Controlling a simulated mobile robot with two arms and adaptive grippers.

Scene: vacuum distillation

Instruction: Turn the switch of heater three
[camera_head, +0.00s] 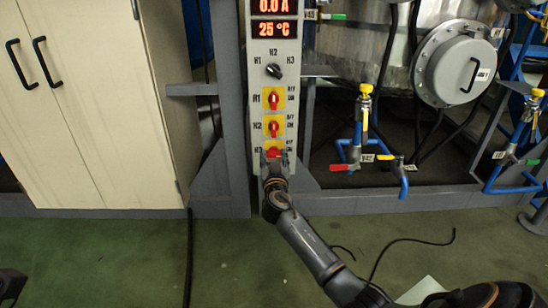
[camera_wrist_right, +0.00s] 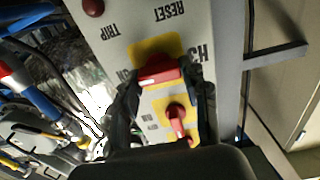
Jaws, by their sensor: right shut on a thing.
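The red switch of heater three (camera_head: 273,152) is the lowest on the grey control panel, on a yellow plate. In the right wrist view its red handle (camera_wrist_right: 160,70) lies across the panel, beside the H3 label, while the neighbouring H2 handle (camera_wrist_right: 178,122) lies lengthwise. My right gripper (camera_head: 273,163) is at this lowest switch, its two dark fingers (camera_wrist_right: 163,86) on either side of the handle, shut on it. The fingers partly hide the switch in the head view. A dark part at the lower left corner may be my left arm; its fingers cannot be made out.
Above are the red H2 switch (camera_head: 273,129), the H1 switch (camera_head: 273,99), a black selector knob (camera_head: 274,71) and a display reading 0.0 A and 25 °C. Valves with blue pipes (camera_head: 365,140) stand right. A cabinet (camera_head: 100,110) stands left. A dark cable lies on the floor.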

